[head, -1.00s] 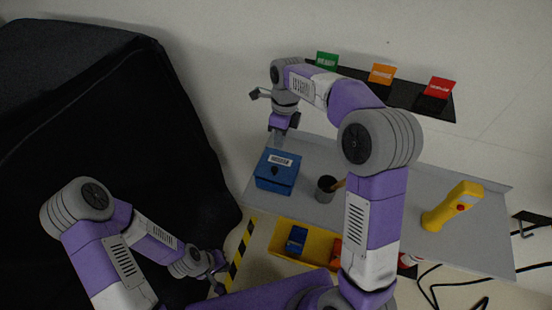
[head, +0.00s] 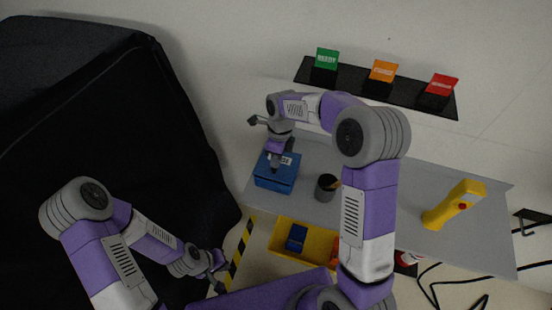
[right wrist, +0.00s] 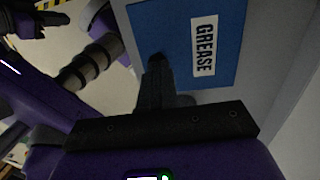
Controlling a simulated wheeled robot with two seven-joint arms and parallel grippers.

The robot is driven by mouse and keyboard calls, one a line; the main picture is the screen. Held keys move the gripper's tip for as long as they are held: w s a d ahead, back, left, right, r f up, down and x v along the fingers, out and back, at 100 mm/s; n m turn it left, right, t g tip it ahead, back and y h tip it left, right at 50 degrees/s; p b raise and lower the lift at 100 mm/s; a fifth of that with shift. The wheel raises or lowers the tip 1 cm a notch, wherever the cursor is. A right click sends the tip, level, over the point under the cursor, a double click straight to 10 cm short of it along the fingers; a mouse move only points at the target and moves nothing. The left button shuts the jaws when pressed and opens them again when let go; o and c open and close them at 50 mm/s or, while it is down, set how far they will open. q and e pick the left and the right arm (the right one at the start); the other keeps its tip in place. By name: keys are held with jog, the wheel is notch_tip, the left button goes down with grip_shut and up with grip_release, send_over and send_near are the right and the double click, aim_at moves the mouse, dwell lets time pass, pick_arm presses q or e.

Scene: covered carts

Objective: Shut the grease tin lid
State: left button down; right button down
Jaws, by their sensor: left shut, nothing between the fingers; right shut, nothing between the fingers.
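The grease tin (head: 272,184) is a blue box on the left part of the grey cart top. Its blue lid (right wrist: 227,62), with a white GREASE label, fills the upper middle of the right wrist view. The lid lies flat or nearly flat over the tin; I cannot tell if a small gap is left. My right gripper (head: 275,168) is shut and empty, pointing down with its tips at the lid near its dark knob. In the right wrist view its fingers (right wrist: 156,65) overlap the lid's edge; contact is unclear. My left gripper (head: 219,286) is shut and empty, low beside the cart.
A dark cup (head: 325,189) stands right of the tin, and a yellow handheld tool (head: 454,206) lies farther right on the cart top (head: 410,222). A yellow bin (head: 284,248) sits below the front edge. A shelf (head: 405,93) with coloured signs is behind. A black cover (head: 110,120) fills the left.

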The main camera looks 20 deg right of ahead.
jog(key=shift+s+a+f+b, duration=0.2)
jog(key=shift+f+b, duration=0.1)
jog(key=shift+f, duration=0.2)
jog(key=shift+s+a+f+b, duration=0.15)
jog(key=shift+f+b, duration=0.1)
jog(key=shift+f, duration=0.2)
jog(key=shift+s+f, duration=0.2)
jog(key=shift+s, duration=0.05)
jog(key=shift+s+d, duration=0.1)
jog(key=r+p, duration=0.2)
jog(key=r, duration=0.1)
jog(key=r+p, duration=0.1)
jog(key=shift+w+d+r+p, duration=0.1)
jog(key=shift+w+r+p, duration=0.2)
jog(key=shift+w, duration=0.1)
notch_tip(320, 180, up, 10)
jog(key=shift+w+d+r, duration=0.15)
jog(key=shift+d+r, duration=0.05)
jog(key=shift+d, duration=0.15)
